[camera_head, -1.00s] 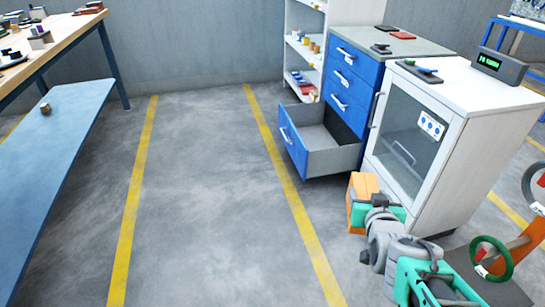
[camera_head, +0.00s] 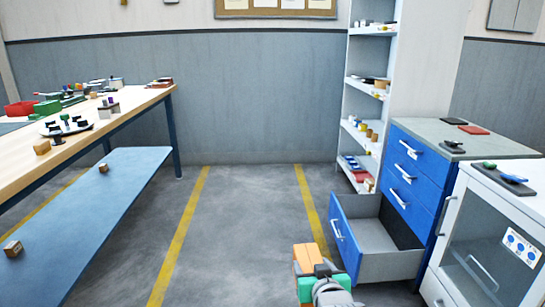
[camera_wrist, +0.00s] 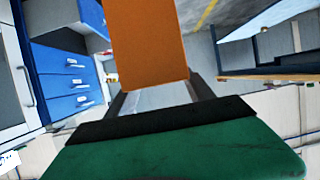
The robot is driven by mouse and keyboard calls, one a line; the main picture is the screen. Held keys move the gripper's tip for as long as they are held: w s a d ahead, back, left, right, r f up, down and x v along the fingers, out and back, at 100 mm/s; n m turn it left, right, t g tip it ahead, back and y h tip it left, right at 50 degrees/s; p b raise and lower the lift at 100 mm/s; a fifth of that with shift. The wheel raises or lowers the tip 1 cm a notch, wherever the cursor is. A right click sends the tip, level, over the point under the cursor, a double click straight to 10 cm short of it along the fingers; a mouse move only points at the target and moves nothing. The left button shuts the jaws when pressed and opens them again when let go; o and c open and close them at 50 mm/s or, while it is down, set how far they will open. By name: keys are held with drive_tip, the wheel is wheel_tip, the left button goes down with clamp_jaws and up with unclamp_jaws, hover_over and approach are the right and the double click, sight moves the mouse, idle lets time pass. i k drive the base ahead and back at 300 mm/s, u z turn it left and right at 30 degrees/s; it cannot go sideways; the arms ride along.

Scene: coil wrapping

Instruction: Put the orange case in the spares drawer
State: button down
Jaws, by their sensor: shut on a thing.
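The orange case (camera_head: 305,258) is held upright in my gripper (camera_head: 325,270) at the bottom of the head view. The wrist view shows the case (camera_wrist: 147,45) large between the two dark fingers of my gripper (camera_wrist: 150,90). The blue-fronted bottom drawer (camera_head: 385,245) of the drawer cabinet (camera_head: 410,185) stands pulled open, and its visible grey inside is empty. The case is in front of the drawer and to its left in the head view, apart from it. I cannot read which drawer is labelled spares.
A white glass-door cabinet (camera_head: 505,230) stands right of the drawers. A white shelf unit (camera_head: 362,145) stands behind the open drawer. A long workbench (camera_head: 75,130) with a blue lower shelf (camera_head: 90,215) is at left. The floor between yellow lines is clear.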

sight(372, 249)
drive_tip(key=u, duration=0.35)
drive_tip(key=i, duration=2.05)
drive_tip(key=u, duration=0.15)
drive_tip(key=i, duration=2.1)
drive_tip(key=z, duration=0.75)
drive_tip(key=i, duration=1.15)
drive_tip(key=z, duration=1.95)
drive_tip(key=i, duration=0.9)
drive_tip(key=z, duration=0.55)
drive_tip(key=i, duration=0.5)
